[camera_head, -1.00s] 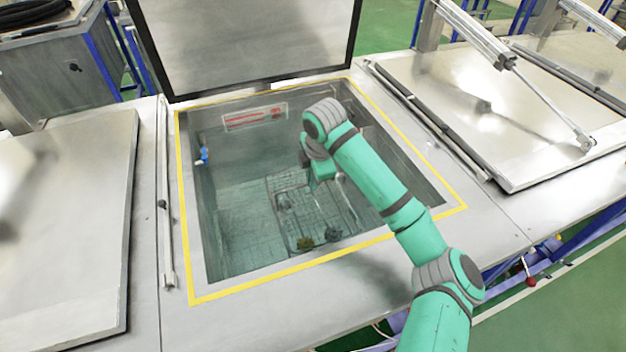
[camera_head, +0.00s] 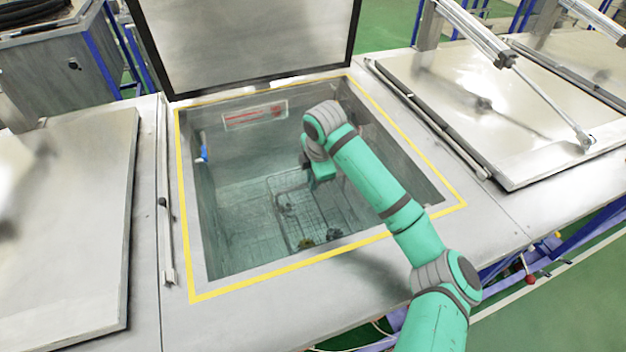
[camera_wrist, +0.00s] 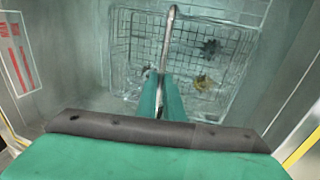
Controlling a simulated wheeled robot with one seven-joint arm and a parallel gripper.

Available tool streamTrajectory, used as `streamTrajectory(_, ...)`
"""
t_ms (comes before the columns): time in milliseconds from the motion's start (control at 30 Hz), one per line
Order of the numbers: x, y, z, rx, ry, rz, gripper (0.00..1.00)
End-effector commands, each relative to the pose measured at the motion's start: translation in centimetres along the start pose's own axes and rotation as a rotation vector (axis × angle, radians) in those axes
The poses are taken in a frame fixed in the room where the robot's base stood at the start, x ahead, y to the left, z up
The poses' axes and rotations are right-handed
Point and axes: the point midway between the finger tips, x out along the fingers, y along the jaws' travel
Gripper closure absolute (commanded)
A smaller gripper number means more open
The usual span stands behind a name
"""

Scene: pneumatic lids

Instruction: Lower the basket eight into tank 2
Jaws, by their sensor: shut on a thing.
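The wire basket (camera_head: 312,208) is down inside the open tank (camera_head: 228,181), below the yellow-edged rim, near the tank's front. In the wrist view the basket (camera_wrist: 128,62) shows its wire mesh and a curved handle (camera_wrist: 170,32) rising toward my gripper. A dark part (camera_wrist: 211,47) and a yellowish part (camera_wrist: 205,82) lie in the basket. My gripper (camera_wrist: 163,92) is shut on the handle, and its arm reaches down into the tank. In the head view the fingers are mostly hidden by my arm. I cannot read a number on the basket or tank.
The tank's lid (camera_head: 250,45) stands raised at the back. Closed metal lids lie on the left (camera_head: 70,220) and right (camera_head: 520,110). A red-marked label (camera_head: 254,116) is on the back inner wall, and a blue fitting (camera_head: 204,154) is on the left wall.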

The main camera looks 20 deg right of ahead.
Motion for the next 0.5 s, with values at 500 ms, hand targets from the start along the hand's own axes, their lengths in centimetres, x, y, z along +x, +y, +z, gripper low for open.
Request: streamTrajectory(500, 1.5, -0.7, -0.08, 0.003, 0.003, -0.018, 1.0)
